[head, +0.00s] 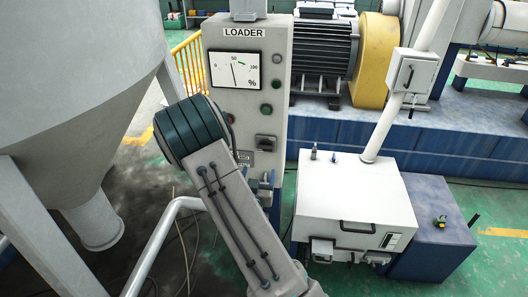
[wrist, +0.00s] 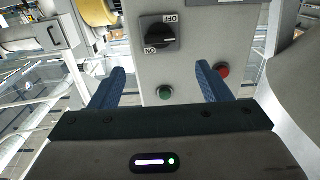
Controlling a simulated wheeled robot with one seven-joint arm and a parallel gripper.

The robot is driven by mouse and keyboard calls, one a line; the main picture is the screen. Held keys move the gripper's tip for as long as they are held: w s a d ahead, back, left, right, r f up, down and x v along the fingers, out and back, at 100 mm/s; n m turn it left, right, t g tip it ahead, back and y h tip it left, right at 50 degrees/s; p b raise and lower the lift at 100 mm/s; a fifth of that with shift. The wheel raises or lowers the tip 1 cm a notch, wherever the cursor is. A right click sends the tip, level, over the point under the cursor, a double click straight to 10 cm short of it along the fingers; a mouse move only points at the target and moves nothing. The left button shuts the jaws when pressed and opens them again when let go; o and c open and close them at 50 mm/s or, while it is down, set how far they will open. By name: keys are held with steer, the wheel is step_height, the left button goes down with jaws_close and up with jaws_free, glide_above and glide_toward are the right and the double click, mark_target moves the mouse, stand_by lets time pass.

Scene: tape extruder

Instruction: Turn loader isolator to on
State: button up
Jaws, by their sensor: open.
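The loader isolator is a black rotary switch (wrist: 158,33) on the grey panel, with ON and OFF labels upside down in the wrist view. Its handle lies roughly level there, with a white mark at its right end, pointing at neither label. In the head view the switch (head: 265,141) sits low on the LOADER cabinet (head: 218,92). My gripper (wrist: 160,68) is open and empty, its two blue fingers apart and below the switch in the wrist view. In the head view my gripper (head: 263,180) is partly hidden behind my arm, below the switch.
A green button (wrist: 165,93) and a red button (wrist: 223,71) lie near the switch in the wrist view. A gauge (head: 236,70) is higher on the cabinet. A large hopper (head: 75,80) stands left and a white box (head: 350,195) right of my arm.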

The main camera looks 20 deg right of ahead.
mark_target(265, 150)
steer(key=p+x, duration=0.2)
steer(key=x, duration=1)
steer(key=shift+w+d+p, duration=0.1)
steer(key=shift+p, duration=0.2)
steer(key=c, duration=1)
